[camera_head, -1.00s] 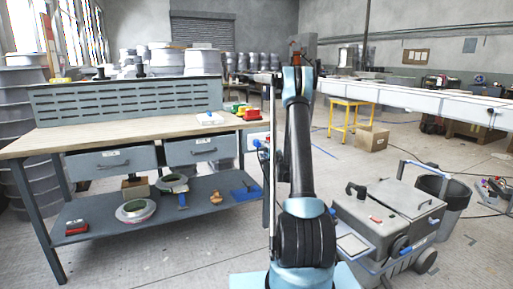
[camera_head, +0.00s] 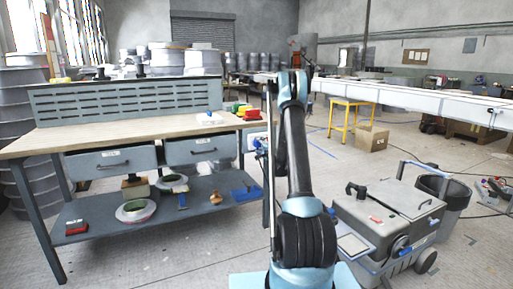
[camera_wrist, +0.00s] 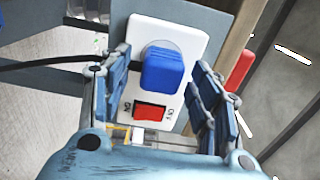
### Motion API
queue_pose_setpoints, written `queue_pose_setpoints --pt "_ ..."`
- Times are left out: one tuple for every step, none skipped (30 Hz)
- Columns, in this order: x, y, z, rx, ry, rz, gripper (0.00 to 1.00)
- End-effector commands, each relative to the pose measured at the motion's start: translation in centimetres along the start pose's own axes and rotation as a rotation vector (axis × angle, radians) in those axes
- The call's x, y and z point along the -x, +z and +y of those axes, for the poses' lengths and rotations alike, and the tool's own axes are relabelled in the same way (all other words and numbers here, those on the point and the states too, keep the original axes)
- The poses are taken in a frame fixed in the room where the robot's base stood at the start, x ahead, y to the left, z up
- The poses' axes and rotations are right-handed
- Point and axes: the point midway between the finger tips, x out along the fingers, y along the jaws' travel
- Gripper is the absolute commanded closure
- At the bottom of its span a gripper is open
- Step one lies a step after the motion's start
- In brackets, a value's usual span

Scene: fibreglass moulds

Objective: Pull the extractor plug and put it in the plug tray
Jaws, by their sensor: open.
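The blue extractor plug (camera_wrist: 162,70) sits in a white socket plate (camera_wrist: 180,38) with a red switch (camera_wrist: 149,112) below it, in the wrist view. My gripper (camera_wrist: 160,78) is open, with one finger to the left of the plug and one to the right. I see gaps between the plug and both fingers. A dark cable (camera_wrist: 45,62) runs in from the left behind the left finger. In the head view the white plate (camera_head: 254,140) shows small at the bench's right end. I cannot tell for sure which thing is the plug tray; a small white item (camera_head: 210,119) lies on the bench top.
The workbench (camera_head: 130,137) has drawers and a lower shelf (camera_head: 110,225) holding several tools and rings. A grey wheeled machine (camera_head: 385,225) stands to the right of my arm. A yellow stool (camera_head: 352,116) and a cardboard box (camera_head: 371,138) are farther back.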

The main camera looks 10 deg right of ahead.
Motion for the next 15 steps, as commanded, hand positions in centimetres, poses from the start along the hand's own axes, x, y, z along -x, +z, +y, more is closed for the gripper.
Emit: queue_pose_setpoints --pt "-0.6 0.1 0.0 0.0 0.0 -0.001 0.43" --pt "-0.8 0.1 0.0 0.0 0.0 -0.001 0.43" --pt "-1.2 0.1 0.0 0.0 0.0 -0.001 0.43" --pt "-1.4 0.1 0.0 0.0 0.0 -0.001 0.43" --pt "-1.6 0.1 0.0 0.0 0.0 -0.001 0.43" --pt "-1.8 0.1 0.0 0.0 0.0 -0.001 0.43" --pt "-1.9 0.1 0.0 0.0 0.0 -0.001 0.43" --pt "-2.1 0.0 0.0 0.0 0.0 -0.001 0.43" --pt "-2.2 0.0 0.0 0.0 0.0 -0.001 0.43" --pt "-2.3 0.0 0.0 0.0 0.0 -0.001 0.43" --pt "-2.4 0.0 0.0 0.0 0.0 -0.001 0.43" --pt "-2.4 0.0 0.0 0.0 0.0 -0.001 0.43" --pt "-2.4 0.0 0.0 0.0 0.0 -0.001 0.43" --pt "-2.5 0.0 0.0 0.0 0.0 -0.001 0.43" --pt "-2.5 0.0 0.0 0.0 0.0 -0.001 0.43"
